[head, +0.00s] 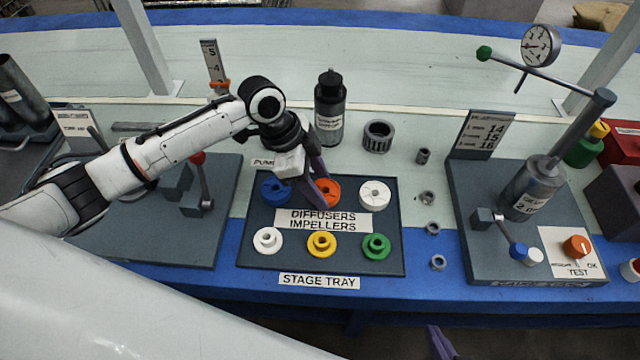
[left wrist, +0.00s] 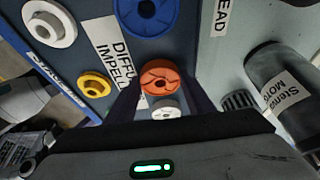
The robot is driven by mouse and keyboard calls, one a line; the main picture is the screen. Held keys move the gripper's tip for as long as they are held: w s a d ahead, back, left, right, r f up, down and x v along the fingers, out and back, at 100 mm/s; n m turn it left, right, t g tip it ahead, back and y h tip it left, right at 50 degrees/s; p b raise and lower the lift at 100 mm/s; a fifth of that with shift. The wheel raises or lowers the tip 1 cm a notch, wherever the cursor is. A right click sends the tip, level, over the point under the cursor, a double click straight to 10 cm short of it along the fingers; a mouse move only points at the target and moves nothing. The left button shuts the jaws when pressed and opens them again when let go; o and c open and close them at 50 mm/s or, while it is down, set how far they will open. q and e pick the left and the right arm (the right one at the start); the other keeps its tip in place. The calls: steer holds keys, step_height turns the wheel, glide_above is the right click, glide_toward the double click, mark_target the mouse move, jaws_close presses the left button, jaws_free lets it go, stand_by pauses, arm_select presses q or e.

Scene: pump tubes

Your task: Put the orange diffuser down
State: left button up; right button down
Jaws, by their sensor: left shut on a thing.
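The orange diffuser (head: 330,188) is a round disc in the back row of the stage tray (head: 392,262), between the blue diffuser (head: 275,190) and the white diffuser (head: 374,195). My left gripper (head: 318,192) points down and is shut on the orange diffuser. In the left wrist view the orange diffuser (left wrist: 160,77) sits between the purple fingers. I cannot tell whether its underside touches the tray. A purple finger of my right gripper (head: 440,342) shows at the bottom edge, mostly out of frame.
White (head: 267,240), yellow (head: 321,243) and green (head: 376,246) impellers fill the tray's front row. A dark motor cylinder (head: 330,108) and a grey ring (head: 378,136) stand behind the tray. Small metal rings (head: 432,228) lie right of it, before the test stand (head: 470,205).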

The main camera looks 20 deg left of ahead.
arm_select(q)
steer(key=o, duration=1.3)
steer(key=p+v, duration=0.2)
steer(key=v, duration=1)
steer(key=shift+r, duration=0.1)
